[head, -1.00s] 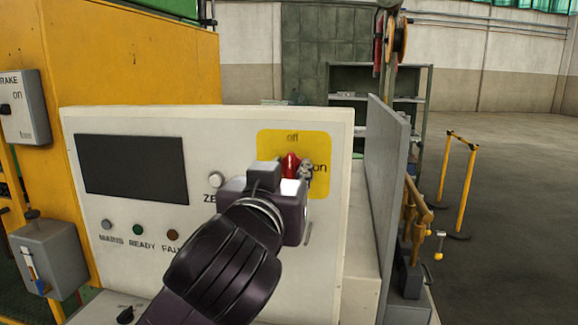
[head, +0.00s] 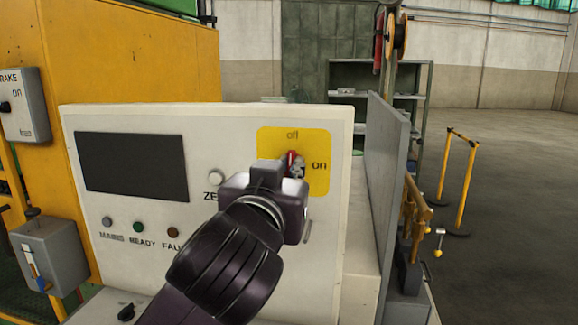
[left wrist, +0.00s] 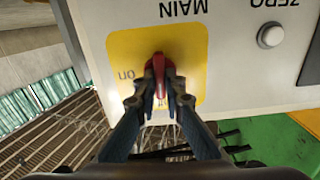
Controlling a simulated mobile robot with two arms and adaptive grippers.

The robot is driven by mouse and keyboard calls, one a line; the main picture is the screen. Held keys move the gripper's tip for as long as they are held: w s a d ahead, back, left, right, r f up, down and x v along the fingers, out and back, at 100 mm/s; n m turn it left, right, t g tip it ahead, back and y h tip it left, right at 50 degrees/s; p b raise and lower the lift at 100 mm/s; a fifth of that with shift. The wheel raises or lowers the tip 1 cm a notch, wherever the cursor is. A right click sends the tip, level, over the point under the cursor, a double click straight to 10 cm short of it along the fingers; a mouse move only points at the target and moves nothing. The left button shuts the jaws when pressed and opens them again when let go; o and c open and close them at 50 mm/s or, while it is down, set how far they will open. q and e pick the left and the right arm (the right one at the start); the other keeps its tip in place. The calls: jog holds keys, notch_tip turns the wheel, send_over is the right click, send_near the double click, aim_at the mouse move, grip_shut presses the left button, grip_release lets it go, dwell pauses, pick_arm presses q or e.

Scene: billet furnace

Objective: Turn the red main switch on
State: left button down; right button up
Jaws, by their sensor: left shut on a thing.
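The red main switch (head: 291,157) is on a yellow plate (head: 320,182) on the white panel, with "off" above it and "on" to its right. Its handle stands about upright, towards "off". My left gripper (head: 297,166) is shut on the handle; its wrist hides the lower part of the plate. In the left wrist view, which is upside down, both fingers (left wrist: 161,98) pinch the red handle (left wrist: 158,64), and "on" shows at the left of the yellow plate (left wrist: 190,45). My right gripper is not in view.
The panel has a dark screen (head: 131,164), a white ZERO button (head: 216,177) and mains, ready and fault lamps (head: 138,229) that look unlit. A grey upright plate (head: 385,190) stands close to the panel's right. Open floor (head: 510,210) lies farther right.

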pick_arm(q)
jog(key=shift+s+d+f+m+p, duration=0.1)
jog(key=shift+m+p, duration=1.45)
jog(key=shift+m, duration=1.35)
jog(key=shift+w+d+f+m+p, duration=0.15)
jog(key=shift+m+p, duration=1.35)
jog(key=shift+m, duration=1.4)
jog(key=shift+s+f+m+p, duration=0.15)
jog(key=shift+m+p, duration=1.4)
jog(key=shift+m, duration=1.35)
jog(key=c, duration=2)
grip_release()
jog(key=s, duration=0.3)
jog(key=s+a, duration=0.1)
jog(key=s, duration=0.3)
jog(key=shift+s+a, duration=0.2)
